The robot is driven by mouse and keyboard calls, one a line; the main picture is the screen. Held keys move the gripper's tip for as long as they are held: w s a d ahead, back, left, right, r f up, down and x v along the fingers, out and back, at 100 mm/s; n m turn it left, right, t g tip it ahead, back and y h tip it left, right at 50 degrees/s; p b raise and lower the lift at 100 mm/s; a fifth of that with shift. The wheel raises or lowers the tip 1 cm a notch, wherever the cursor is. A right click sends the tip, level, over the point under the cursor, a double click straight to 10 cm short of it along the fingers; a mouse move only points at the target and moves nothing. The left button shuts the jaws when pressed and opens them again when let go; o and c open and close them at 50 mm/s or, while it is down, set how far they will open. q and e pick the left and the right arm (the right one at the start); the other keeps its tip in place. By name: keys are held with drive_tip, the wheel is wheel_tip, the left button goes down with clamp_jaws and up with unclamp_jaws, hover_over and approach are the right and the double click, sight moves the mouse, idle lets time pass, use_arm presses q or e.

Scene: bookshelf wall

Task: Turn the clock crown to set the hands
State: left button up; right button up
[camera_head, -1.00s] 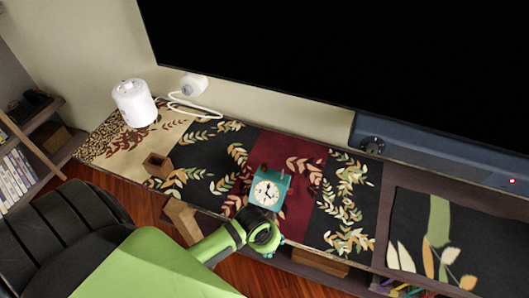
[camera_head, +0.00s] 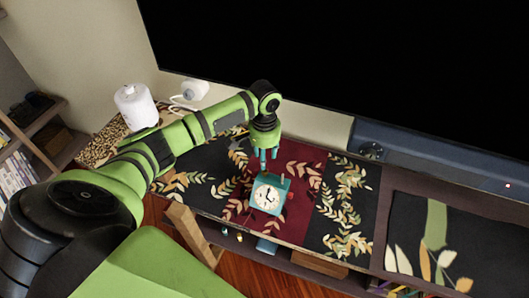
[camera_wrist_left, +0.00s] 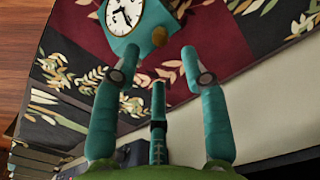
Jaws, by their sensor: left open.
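The teal clock (camera_head: 285,190) stands on the dark red part of the runner, its white face (camera_head: 267,198) toward the front. The clock also shows at the top of the left wrist view (camera_wrist_left: 151,18). A round brown knob (camera_wrist_left: 160,36), apparently the crown, sticks out from its body there. My left gripper (camera_head: 268,157) points down just behind and above the clock. Its three teal fingers are spread and empty in the left wrist view (camera_wrist_left: 160,62). The fingertips are near the knob and appear apart from it. The exact hand positions are too small to read. My right gripper is out of view.
A large black screen (camera_head: 350,60) and a blue-grey bar (camera_head: 430,165) stand behind the cabinet top. A white cylinder (camera_head: 135,106) stands at the far left. The runner right of the clock (camera_head: 345,205) is clear.

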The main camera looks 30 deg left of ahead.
sight(265, 172)
use_arm(q)
wheel_tip(265, 172, down, 7)
drive_tip(key=shift+r+p, duration=0.15)
drive_tip(key=shift+p, duration=0.25)
clamp_jaws()
